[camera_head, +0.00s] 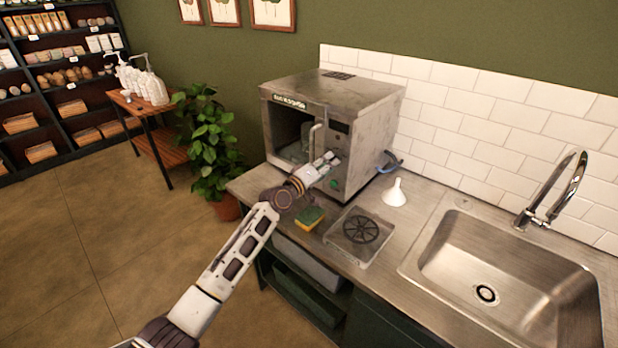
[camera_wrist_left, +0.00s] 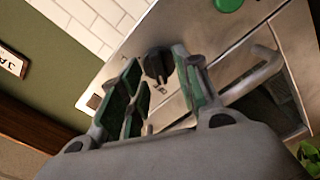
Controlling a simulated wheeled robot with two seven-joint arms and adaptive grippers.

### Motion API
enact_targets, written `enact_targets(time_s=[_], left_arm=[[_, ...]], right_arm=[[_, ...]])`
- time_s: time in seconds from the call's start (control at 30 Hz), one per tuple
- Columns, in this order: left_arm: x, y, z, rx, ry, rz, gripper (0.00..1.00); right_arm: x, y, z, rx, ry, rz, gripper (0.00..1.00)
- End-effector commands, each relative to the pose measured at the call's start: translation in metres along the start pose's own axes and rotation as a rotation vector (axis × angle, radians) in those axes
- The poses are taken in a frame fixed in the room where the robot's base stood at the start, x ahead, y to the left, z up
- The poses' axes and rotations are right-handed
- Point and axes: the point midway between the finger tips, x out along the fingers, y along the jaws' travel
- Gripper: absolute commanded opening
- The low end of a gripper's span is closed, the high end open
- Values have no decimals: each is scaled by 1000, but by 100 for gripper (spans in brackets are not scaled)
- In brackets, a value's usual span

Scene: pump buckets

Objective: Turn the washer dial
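The washer (camera_head: 360,95) is a worn steel box on the counter, its chamber open at the left and its control panel at the right of the front. Its black dial (camera_wrist_left: 157,64) shows on the panel in the left wrist view; in the head view my gripper seems to hide it. My left gripper (camera_head: 328,163) is in front of the panel. In the left wrist view the left gripper (camera_wrist_left: 162,82) is open, with the dial seen between its green-padded fingers. I cannot tell whether they touch it. My right gripper is in neither view.
A green button (camera_wrist_left: 229,4) sits near the dial, and a bar handle (camera_wrist_left: 258,75) stands beside the gripper. A sponge (camera_head: 310,218), a drain plate (camera_head: 361,232), a white funnel (camera_head: 394,193) and a sink (camera_head: 500,265) are on the counter. A plant (camera_head: 208,140) stands left.

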Motion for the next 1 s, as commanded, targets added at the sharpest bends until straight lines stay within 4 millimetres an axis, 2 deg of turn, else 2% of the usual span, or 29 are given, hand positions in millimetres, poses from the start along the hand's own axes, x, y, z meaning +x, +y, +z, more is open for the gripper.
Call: enact_targets(time_s=[1.0], left_arm=[[-97, -2, 0, 0, 0, -3, 33]], right_arm=[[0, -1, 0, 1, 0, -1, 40]])
